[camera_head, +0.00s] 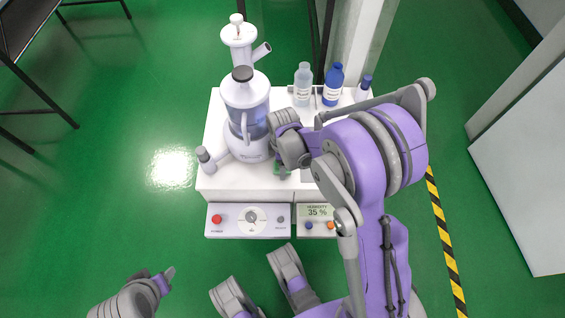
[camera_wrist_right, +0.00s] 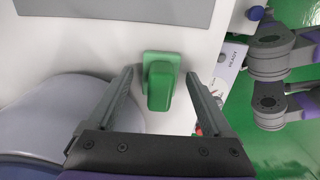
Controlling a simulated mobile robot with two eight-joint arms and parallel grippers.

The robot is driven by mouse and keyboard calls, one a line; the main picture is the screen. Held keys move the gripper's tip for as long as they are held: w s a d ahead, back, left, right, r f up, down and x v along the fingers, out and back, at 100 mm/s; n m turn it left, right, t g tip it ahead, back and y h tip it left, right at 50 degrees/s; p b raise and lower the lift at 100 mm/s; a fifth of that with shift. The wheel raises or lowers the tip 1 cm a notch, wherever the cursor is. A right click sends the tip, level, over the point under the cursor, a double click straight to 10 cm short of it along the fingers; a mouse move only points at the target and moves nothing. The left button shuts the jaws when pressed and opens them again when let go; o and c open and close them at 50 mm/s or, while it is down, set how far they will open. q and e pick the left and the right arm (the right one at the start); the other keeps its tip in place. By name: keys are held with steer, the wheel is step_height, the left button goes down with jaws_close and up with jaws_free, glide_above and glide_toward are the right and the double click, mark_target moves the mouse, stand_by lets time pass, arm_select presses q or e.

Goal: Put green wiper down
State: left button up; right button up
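The green wiper (camera_wrist_right: 160,82) is on the white top of the cart, with a flat base and a raised block handle. In the head view only a small green part of it (camera_head: 279,168) shows beneath my right arm. My right gripper (camera_wrist_right: 160,74) is open, with one finger on each side of the wiper. Gaps show between both fingers and the wiper, so nothing is gripped. My left gripper (camera_head: 168,274) is at the lower left of the head view, off the cart; I cannot tell whether it is open.
A white machine with a clear jar (camera_head: 246,115) stands left of my right gripper. A clear bottle (camera_head: 303,85) and a blue bottle (camera_head: 333,85) stand at the back. A control panel (camera_head: 248,220) and a humidity display (camera_head: 318,212) are at the front. Green floor surrounds the cart.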

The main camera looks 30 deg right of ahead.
steer(key=shift+r+p, duration=0.3)
steer(key=shift+r, duration=0.25)
step_height(320, 180, up, 11)
steer(key=p, duration=0.3)
steer(key=s+a+r+m+t, duration=0.2)
steer(key=s+m, duration=0.3)
steer(key=s, duration=0.3)
steer(key=s+a+r+m+t, duration=0.2)
steer(key=s+a+r+m, duration=0.2)
steer(key=s, duration=0.5)
steer(key=shift+a+r+m+t, duration=0.35)
steer(key=shift+a+m, duration=0.1)
steer(key=shift+m, duration=0.85)
